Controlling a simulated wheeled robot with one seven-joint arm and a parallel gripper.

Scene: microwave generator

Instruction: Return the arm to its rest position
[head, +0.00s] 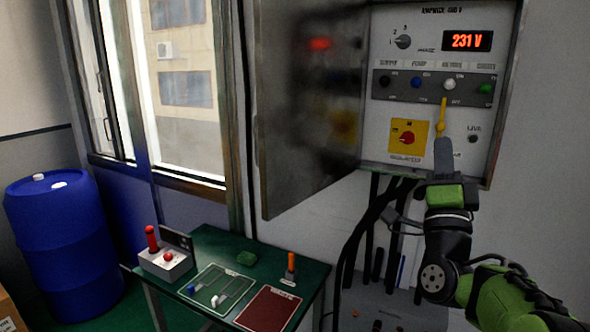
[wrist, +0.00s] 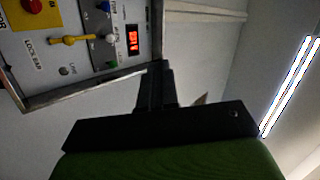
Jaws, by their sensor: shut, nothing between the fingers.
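My arm rises at the right of the head view, with its gripper (head: 443,150) in front of the lower part of an open electrical cabinet (head: 380,155). In the wrist view the gripper (wrist: 157,72) has its fingers together with nothing between them. A yellow lever (head: 441,115) on the panel stands upright just above the fingertips in the head view; its lower end is partly covered there. In the wrist view the lever (wrist: 72,40) lies at the left, clear of the fingers. The display (head: 467,41) reads 231 V in red.
The cabinet door (head: 312,110) hangs open at the left of the panel. A green table (head: 215,247) with a control box (head: 165,262) and small parts stands at lower centre. A blue barrel (head: 65,245) is at far left. Black cables (head: 360,235) hang below the cabinet.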

